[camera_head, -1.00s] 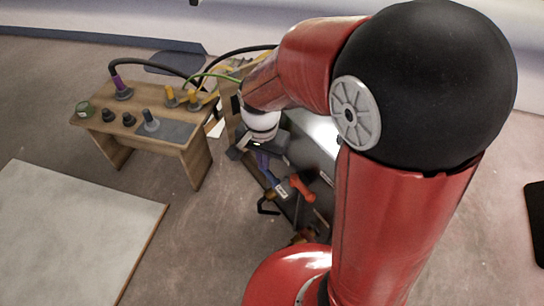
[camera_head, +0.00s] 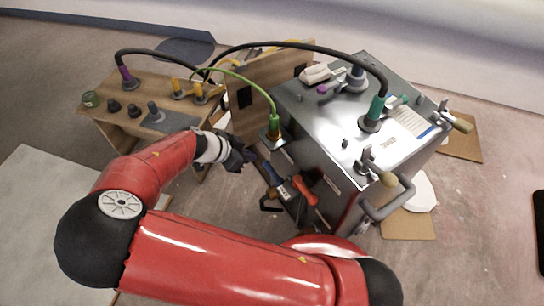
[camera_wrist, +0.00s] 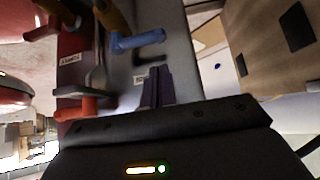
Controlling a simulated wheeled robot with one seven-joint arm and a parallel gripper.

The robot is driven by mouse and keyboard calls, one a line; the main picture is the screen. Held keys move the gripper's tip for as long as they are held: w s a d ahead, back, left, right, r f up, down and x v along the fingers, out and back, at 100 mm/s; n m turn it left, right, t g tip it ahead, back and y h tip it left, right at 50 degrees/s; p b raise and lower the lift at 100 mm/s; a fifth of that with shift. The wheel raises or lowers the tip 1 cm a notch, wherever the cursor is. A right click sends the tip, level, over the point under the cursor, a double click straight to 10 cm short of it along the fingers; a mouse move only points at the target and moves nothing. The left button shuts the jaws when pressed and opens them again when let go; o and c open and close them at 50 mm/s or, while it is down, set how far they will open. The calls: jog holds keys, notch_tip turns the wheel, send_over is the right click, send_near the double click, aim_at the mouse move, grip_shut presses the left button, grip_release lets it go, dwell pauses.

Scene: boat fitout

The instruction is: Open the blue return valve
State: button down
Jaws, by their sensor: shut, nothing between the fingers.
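The blue valve handle (camera_wrist: 137,41) sticks out from a grey panel in the wrist view, just beyond my fingertips and a little to their left. It also shows in the head view (camera_head: 270,172), right of my gripper. My gripper (camera_wrist: 158,73) is shut and empty, with its dark fingers together. In the head view my gripper (camera_head: 243,159) is beside the panel, close to the blue handle. I see a gap between fingers and handle in the wrist view. A small label (camera_wrist: 146,78) sits near the fingertips.
An orange-red handle (camera_wrist: 76,110) sits left of my fingers, with its own label. The metal cabinet (camera_head: 322,130) carries hoses and fittings on top. A wooden board (camera_head: 265,85) stands behind my gripper. A wooden bench (camera_head: 150,90) with connectors stands left.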

aim_at(272, 173)
dwell(0.3)
jog(key=x, duration=1)
